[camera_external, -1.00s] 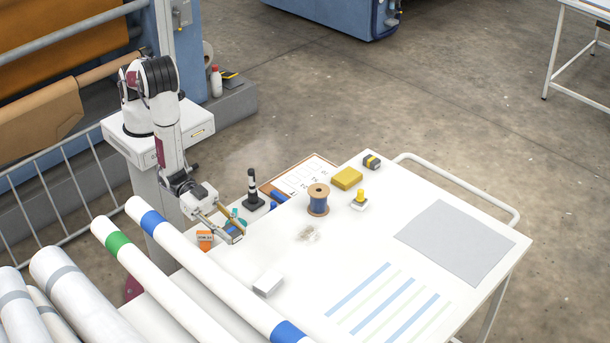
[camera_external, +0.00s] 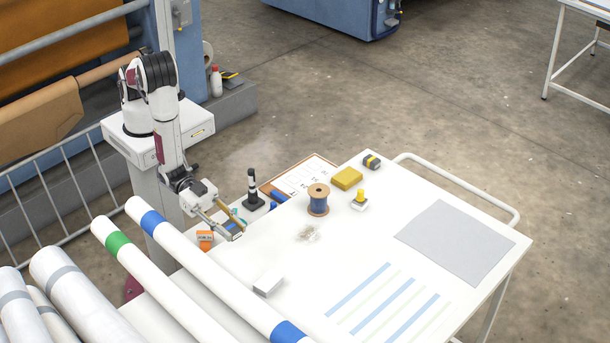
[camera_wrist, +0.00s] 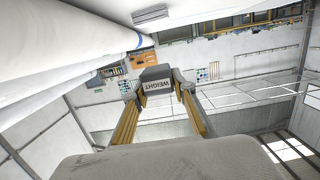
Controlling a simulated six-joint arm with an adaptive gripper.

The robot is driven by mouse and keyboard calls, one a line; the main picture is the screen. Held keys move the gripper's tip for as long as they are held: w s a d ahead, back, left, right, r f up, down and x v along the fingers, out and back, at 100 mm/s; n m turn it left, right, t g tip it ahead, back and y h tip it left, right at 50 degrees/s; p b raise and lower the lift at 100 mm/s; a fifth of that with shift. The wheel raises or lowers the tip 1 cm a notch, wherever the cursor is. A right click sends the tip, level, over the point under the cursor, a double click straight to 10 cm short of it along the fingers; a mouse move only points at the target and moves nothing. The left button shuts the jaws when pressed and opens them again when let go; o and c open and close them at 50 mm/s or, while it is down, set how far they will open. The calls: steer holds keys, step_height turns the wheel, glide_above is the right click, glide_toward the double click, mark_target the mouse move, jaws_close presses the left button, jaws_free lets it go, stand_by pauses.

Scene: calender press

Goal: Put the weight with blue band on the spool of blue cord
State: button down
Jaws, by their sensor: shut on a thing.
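A grey weight (camera_wrist: 157,76) marked "WEIGHT" sits between the two fingertips of my gripper (camera_wrist: 160,88) in the wrist view. No blue band can be made out on it there. In the external view my gripper (camera_external: 236,230) is shut on the weight, with a bit of blue between the fingers, near the left edge of the white table. The spool of blue cord (camera_external: 318,204) stands upright on the table to the right of my gripper, clearly apart from it. Its top flange is bare.
An orange box (camera_external: 205,237) and a black-and-white post (camera_external: 253,188) are near my gripper. A yellow block (camera_external: 347,178), a yellow-knobbed item (camera_external: 359,199) and a yellow-banded weight (camera_external: 372,161) stand beyond the spool. A white box (camera_external: 268,284) lies nearer the rolls (camera_external: 190,270).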

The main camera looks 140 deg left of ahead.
steer(key=shift+a, duration=0.15)
steer(key=w+a+r+n+y, duration=0.1)
steer(key=a+r+y, duration=0.1)
steer(key=a, duration=0.5)
steer(key=w+a+r+n+y, duration=0.2)
steer(key=a, duration=0.6)
step_height(320, 180, up, 4)
steer(key=n+g+y, duration=0.1)
steer(key=y, duration=0.1)
glide_above(319, 190)
steer(key=shift+r, duration=0.15)
steer(key=shift+f, duration=2.9)
steer(key=shift+f, duration=0.15)
steer(key=shift+f, duration=1.95)
